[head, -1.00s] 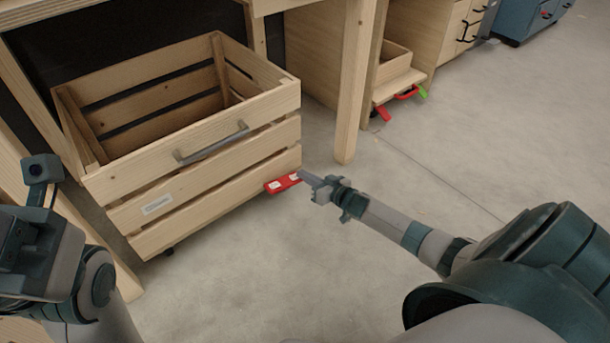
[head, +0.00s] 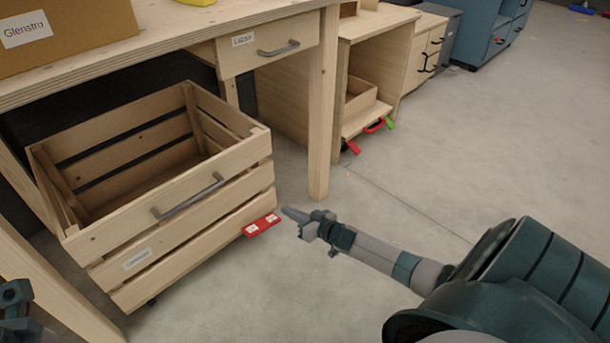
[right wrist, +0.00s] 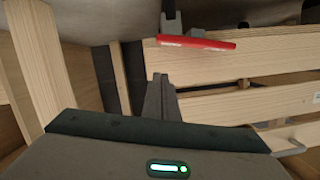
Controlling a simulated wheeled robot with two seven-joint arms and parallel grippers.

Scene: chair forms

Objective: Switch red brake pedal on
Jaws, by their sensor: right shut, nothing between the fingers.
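The red brake pedal (head: 261,226) sticks out low at the right end of a slatted wooden crate (head: 190,232) on casters. It has two small white labels. My right gripper (head: 288,212) is shut and empty, its tips just right of the pedal with a small gap in the head view. Whether the pedal is up or down I cannot tell. Only a dark bit of my left arm shows at the bottom left corner; its fingers are out of view.
A wooden table (head: 140,50) stands over the crate, its leg (head: 321,120) behind the pedal. The floor around my right gripper is clear.

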